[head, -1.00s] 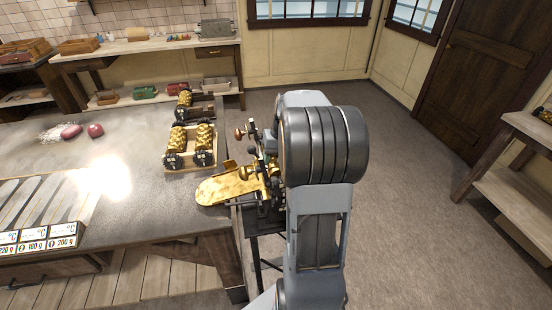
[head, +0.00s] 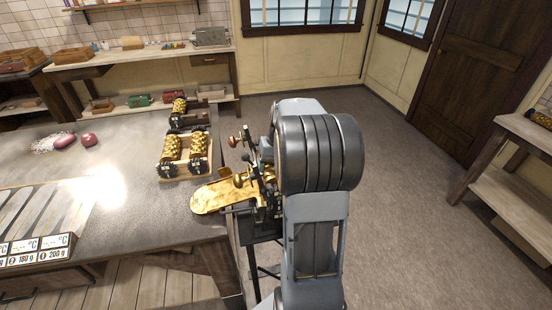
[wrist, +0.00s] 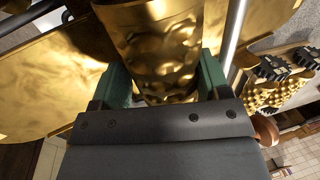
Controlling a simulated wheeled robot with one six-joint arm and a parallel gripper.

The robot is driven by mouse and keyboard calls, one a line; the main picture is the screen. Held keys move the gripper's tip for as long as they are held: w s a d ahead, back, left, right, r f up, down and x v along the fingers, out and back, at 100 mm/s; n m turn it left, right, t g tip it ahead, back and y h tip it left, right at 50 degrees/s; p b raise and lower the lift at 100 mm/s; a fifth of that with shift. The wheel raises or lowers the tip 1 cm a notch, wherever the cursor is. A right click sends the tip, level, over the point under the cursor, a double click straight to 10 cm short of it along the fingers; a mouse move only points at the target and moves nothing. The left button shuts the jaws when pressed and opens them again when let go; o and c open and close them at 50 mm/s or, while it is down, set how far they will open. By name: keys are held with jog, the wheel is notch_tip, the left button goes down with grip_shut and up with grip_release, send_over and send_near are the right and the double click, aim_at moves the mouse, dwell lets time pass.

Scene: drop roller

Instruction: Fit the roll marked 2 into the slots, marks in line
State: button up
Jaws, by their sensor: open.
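In the wrist view, my gripper (wrist: 162,76) is open, with a green fingertip on each side of a gold embossed roll (wrist: 162,38). I cannot tell whether the fingers touch it, and no number or mark on it is readable. The gold machine (head: 268,172) with its rounded gold tray (head: 215,197) stands at the table's right edge in the head view. My arm covers its right part and hides my gripper there. The slots are not clearly visible.
A wooden tray (head: 180,179) with two gold rolls (head: 171,149) stands on the grey table (head: 120,215); a third roll (head: 180,106) is on a dark rack behind it. These rolls show at the right of the wrist view. Open floor lies right of my arm.

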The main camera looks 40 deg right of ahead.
jog(key=shift+w+a+r, duration=0.1)
jog(key=shift+w+r, duration=0.05)
jog(key=shift+r, duration=0.3)
notch_tip(320, 180, up, 13)
jog(key=s+d, duration=0.1)
jog(key=d, duration=0.1)
jog(key=shift+s+d+f+b, duration=0.15)
jog(key=shift+s+d+b, duration=0.05)
jog(key=shift+d+b, duration=0.1)
